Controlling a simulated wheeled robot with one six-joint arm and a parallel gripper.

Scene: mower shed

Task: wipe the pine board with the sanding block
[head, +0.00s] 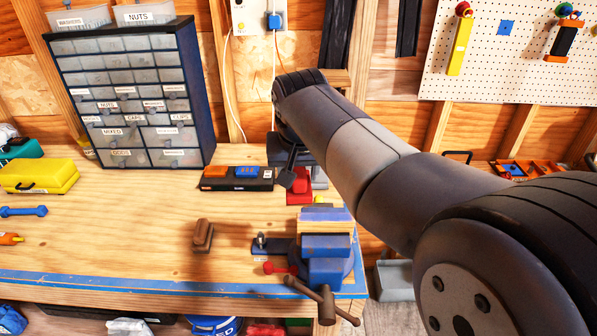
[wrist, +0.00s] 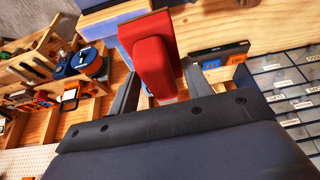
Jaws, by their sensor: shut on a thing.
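My gripper (head: 292,180) is above the back right of the workbench. In the wrist view, my gripper (wrist: 161,88) has a finger on each side of a red block (wrist: 154,55), which I take for the sanding block, and is shut on it. The red block also shows in the head view (head: 299,199), partly behind the gripper. The pale pine board (head: 325,227) is held in the blue vise (head: 326,265) at the bench's front right, nearer the camera than the block. A bluish-purple patch shows along its top. The block and board look apart.
A brown block (head: 203,235) lies left of the vise. A black organiser with orange and blue parts (head: 237,178) lies behind it. A drawer cabinet (head: 130,100) stands at the back left, and a yellow case (head: 38,176) at the far left.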

